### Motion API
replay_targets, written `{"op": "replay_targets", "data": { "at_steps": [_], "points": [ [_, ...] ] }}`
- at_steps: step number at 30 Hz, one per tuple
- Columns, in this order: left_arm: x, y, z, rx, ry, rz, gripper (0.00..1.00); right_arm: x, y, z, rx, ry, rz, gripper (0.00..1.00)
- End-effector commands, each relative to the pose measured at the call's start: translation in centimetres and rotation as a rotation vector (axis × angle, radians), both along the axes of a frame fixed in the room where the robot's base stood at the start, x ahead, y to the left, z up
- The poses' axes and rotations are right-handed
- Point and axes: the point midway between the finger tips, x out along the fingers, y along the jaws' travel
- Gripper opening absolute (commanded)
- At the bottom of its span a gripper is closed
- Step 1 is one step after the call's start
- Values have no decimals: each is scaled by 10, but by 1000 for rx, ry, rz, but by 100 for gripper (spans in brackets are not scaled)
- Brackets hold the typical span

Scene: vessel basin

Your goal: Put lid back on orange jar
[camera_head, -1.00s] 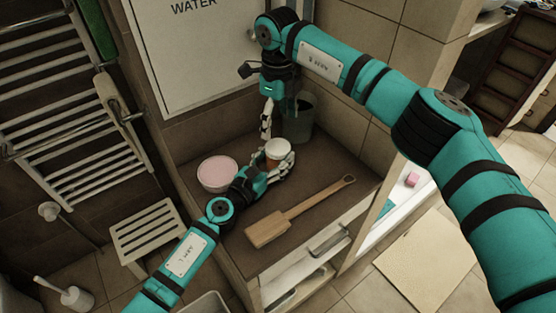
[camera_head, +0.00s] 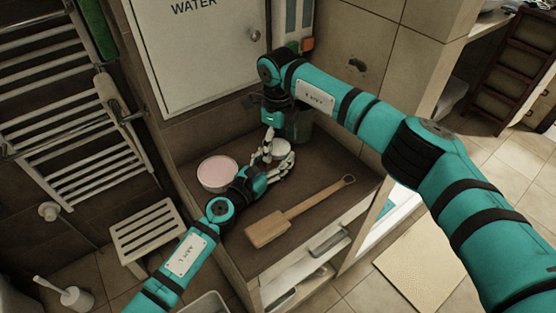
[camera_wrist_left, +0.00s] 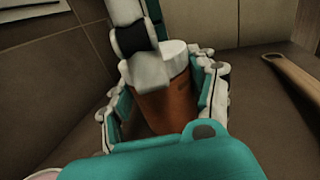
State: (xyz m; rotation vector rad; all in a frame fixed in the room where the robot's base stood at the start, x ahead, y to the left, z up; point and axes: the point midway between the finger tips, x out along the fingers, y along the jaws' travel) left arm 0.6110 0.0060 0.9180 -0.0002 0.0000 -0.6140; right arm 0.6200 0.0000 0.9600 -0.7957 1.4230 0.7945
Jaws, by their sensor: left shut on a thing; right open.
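The orange jar (camera_wrist_left: 168,108) stands upright on the brown counter, between the fingers of my left gripper (camera_wrist_left: 162,110). That gripper is shut on the jar, and also shows in the head view (camera_head: 277,165). The white lid (camera_wrist_left: 173,50) is on top of the jar and looks roughly level; whether it is fully seated cannot be told. In the head view the lid (camera_head: 281,148) is partly hidden. My right gripper (camera_head: 268,148) points down beside the jar and lid, open. One of its fingers covers part of the lid and jar in the wrist view.
A bowl with a pink top (camera_head: 217,173) stands left of the jar. A wooden brush or paddle (camera_head: 285,220) lies in front on the counter (camera_head: 330,165). A dark green container (camera_head: 301,122) is behind my right gripper, near the wall.

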Motion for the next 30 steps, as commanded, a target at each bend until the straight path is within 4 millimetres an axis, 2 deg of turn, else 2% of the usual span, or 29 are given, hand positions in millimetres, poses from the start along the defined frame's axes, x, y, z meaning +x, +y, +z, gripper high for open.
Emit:
{"op": "replay_targets", "data": {
  "at_steps": [9, 23, 26, 30],
  "points": [
    [0, 0, -1, 1, 1, 0, 0, 0, 0, -3, -1, -1, 1, 80],
    [0, 0, -1, 1, 1, 0, 0, 0, 0, -3, -1, -1, 0, 22],
    [0, 0, -1, 1, 1, 0, 0, 0, 0, -3, -1, -2, -21, 21],
    [0, 0, -1, 1, 1, 0, 0, 1, 0, -3, -1, -3, -214, 21]
  ]
}}
